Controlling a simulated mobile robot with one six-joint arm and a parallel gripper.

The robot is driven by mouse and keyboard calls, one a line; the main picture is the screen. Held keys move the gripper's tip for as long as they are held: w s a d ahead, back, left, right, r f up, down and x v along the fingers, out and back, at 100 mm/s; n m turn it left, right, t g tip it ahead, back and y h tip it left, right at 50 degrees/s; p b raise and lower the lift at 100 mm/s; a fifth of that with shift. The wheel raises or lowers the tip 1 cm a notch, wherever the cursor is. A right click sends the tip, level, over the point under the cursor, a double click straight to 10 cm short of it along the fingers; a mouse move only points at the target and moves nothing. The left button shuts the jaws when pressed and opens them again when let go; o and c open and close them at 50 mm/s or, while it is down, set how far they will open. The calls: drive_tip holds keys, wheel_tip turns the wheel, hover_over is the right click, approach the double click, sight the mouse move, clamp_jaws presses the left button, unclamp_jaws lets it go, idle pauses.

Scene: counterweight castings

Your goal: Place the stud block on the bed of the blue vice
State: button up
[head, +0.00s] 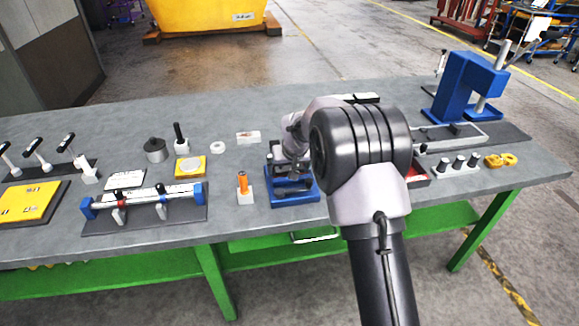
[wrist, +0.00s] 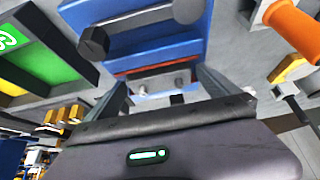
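The blue vice (head: 291,190) stands near the front edge of the bench, partly covered by my arm in the head view. In the wrist view the vice (wrist: 150,47) fills the top, with its bar handle and a reddish strip along one edge. My gripper (wrist: 165,84) is over the vice. A small grey piece with pale round studs, seemingly the stud block (wrist: 160,82), lies between its two fingers and appears to fill the gap. Its underside is hidden, so I cannot tell whether it touches the bed.
An orange-handled tool in a white block (head: 243,188) stands close left of the vice. A white block with several dark pegs (head: 457,167), a red-lined tray (head: 417,174) and a blue press (head: 465,85) are to the right. Bare bench lies behind the vice.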

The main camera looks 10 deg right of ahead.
drive_tip(key=shift+r, duration=0.35)
drive_tip(key=s+r+m+p, duration=0.1)
drive_tip(key=s+r+p, duration=0.2)
drive_tip(key=s+r, duration=1.5)
drive_tip(key=s+a+r+m+y, duration=0.1)
drive_tip(key=s+a, duration=0.1)
drive_tip(key=s, duration=1.1)
drive_tip(key=s+a+r+m+y, duration=0.1)
drive_tip(key=s+a+m, duration=0.1)
drive_tip(key=s, duration=1)
drive_tip(key=shift+s, duration=0.35)
wheel_tip(320, 180, down, 2)
drive_tip(key=shift+f+b, duration=0.2)
drive_tip(key=shift+b, duration=1)
